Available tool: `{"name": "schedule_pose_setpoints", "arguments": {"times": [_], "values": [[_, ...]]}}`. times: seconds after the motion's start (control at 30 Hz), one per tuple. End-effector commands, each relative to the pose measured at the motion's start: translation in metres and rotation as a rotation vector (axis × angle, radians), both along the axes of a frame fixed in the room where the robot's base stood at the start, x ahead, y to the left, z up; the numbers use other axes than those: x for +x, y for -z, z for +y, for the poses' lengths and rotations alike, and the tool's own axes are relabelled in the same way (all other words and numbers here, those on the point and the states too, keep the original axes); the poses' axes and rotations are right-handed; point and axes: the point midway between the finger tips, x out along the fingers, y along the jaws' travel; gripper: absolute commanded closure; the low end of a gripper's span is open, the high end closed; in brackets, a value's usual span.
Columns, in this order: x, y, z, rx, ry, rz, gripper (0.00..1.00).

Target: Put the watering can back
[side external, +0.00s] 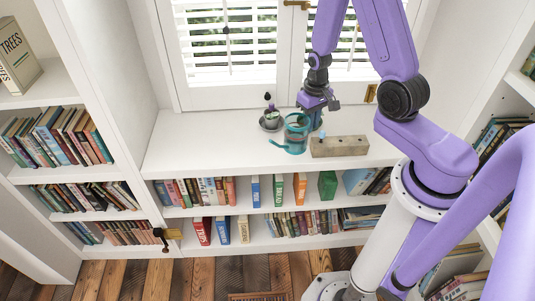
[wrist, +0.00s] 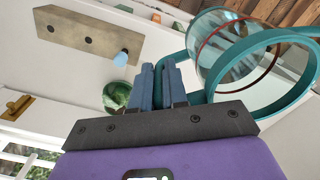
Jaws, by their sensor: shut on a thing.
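The watering can (side external: 297,147) has a clear body with teal rims, a teal handle and a teal spout pointing left over the white shelf top. In the wrist view the can (wrist: 228,48) fills the upper right. My gripper (side external: 316,116) is beside the can on its right. Its blue fingers (wrist: 161,74) are shut on the teal handle. Part of the handle is hidden by the fingers and mount. I cannot tell whether the can's base touches the shelf.
A wooden block (side external: 340,147) with a light-blue knob (wrist: 121,59) is close at the can's right. A small potted plant (side external: 271,118) stands behind left. A green round dish (wrist: 117,95) shows by the fingers. The shelf's left part (side external: 200,140) is clear; windows are behind.

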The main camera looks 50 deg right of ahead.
Motion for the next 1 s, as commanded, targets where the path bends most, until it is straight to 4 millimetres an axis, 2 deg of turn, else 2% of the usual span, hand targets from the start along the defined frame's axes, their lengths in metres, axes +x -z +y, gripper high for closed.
{"name": "schedule_pose_setpoints", "arguments": {"times": [0.1,0.23,0.73,1.0], "values": [[-0.006,-0.001,0.011,0.0,-0.041,0.0,1.0],[0.0,0.003,0.012,0.0,-0.056,-0.001,1.0],[0.08,0.04,-0.007,0.0,-0.053,-0.001,1.0],[0.109,0.076,-0.014,0.0,-0.053,0.001,1.0]]}}
